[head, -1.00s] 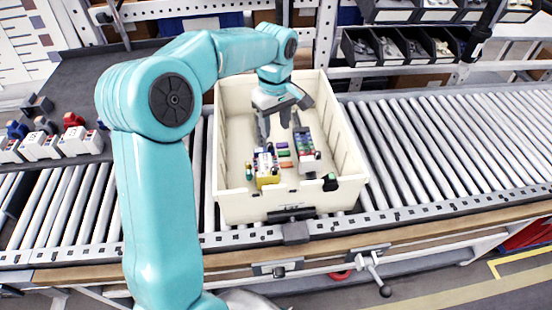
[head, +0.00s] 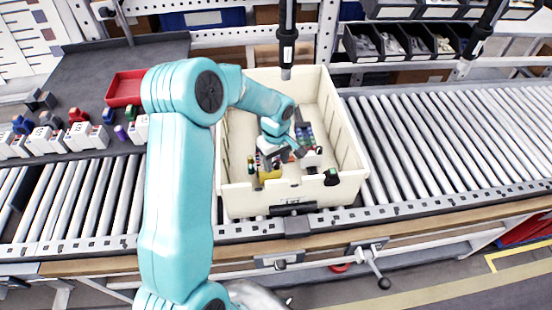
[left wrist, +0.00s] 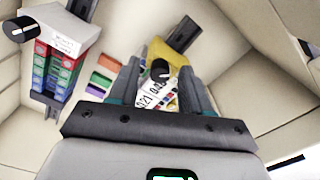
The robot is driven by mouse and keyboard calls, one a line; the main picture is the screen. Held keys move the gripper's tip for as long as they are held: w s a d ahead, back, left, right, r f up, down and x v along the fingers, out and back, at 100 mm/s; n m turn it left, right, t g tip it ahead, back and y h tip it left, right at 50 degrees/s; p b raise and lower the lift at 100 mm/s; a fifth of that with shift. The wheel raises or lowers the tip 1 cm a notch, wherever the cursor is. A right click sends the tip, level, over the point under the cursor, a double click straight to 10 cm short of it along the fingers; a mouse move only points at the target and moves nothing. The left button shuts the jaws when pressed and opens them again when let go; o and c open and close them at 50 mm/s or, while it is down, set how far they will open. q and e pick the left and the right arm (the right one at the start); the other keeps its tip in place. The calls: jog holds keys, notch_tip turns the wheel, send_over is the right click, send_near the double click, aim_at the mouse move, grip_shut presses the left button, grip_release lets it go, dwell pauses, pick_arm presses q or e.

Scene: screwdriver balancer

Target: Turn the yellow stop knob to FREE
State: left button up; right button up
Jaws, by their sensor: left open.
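A yellow block (head: 270,173) stands near the front of the cream crate (head: 236,197). In the left wrist view the yellow block (left wrist: 192,52) lies just beyond my fingers. A black knob with a white mark (left wrist: 160,70) shows between the fingertips, in front of the yellow block and above a white printed label (left wrist: 157,97). I cannot read any FREE marking. My left gripper (head: 284,157) is open inside the crate, its fingers (left wrist: 160,76) on either side of the knob; contact cannot be told. My right gripper is not in view.
A stack of coloured modules (left wrist: 53,70) with a second black knob (left wrist: 22,29) stands to the left in the wrist view. A dark tool (head: 287,45) hangs over the crate's back. Crate walls surround my gripper. The roller conveyor (head: 450,140) at right is clear.

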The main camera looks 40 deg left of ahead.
pick_arm(q)
jog(key=shift+s, duration=0.1)
jog(key=c, duration=0.5)
grip_shut()
jog(key=shift+a, duration=0.1)
